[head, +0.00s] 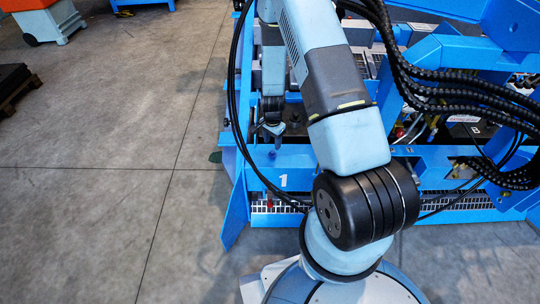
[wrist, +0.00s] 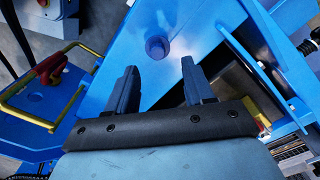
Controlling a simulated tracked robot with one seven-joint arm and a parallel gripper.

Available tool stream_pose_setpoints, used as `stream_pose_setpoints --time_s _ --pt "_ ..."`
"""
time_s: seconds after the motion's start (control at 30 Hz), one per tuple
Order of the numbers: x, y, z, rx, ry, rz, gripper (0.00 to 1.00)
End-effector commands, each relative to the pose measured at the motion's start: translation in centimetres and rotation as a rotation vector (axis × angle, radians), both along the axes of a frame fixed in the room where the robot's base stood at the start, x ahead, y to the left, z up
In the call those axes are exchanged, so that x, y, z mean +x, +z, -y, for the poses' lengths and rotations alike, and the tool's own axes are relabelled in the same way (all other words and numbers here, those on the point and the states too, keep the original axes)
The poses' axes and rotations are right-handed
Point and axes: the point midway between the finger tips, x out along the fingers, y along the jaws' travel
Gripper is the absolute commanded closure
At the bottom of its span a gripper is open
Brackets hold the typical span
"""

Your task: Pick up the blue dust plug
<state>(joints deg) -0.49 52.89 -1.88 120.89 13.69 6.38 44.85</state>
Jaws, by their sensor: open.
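A small round, darker blue piece (wrist: 157,47), which looks like the blue dust plug, sits on a bright blue frame surface in the wrist view. My gripper (wrist: 159,67) is open, with its two dark fingers apart and nothing between them. The plug shows just beyond the fingertips, roughly in line with the gap, and is not between the fingers. In the head view my gripper (head: 273,128) hangs low over the near left part of the blue frame (head: 320,158).
A red part (wrist: 50,69) and a yellow bar handle (wrist: 40,122) stand at the left in the wrist view. Black hoses (head: 450,90) run over the frame at the right in the head view. Open grey floor (head: 100,130) lies to the left.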

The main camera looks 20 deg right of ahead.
Motion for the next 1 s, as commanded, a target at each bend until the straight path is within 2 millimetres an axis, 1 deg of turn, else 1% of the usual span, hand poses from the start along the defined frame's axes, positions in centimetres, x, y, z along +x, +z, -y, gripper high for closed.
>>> stream_pose_setpoints --time_s 0.13,0.4,0.53,0.77,0.8,1.0 --pt "-0.1 -1.2 0.0 0.0 0.0 -0.004 0.48" --pt "-0.1 -4.4 0.0 -0.001 0.001 -0.002 0.48" --pt "-0.1 -5.0 -0.1 -0.001 0.001 -0.001 0.48" --pt "-0.1 -5.2 -0.1 -0.001 0.001 -0.001 0.48" --pt "-0.1 -5.2 -0.1 -0.001 0.001 -0.001 0.49" --pt "-0.1 -5.1 -0.1 -0.001 0.001 -0.001 0.68"
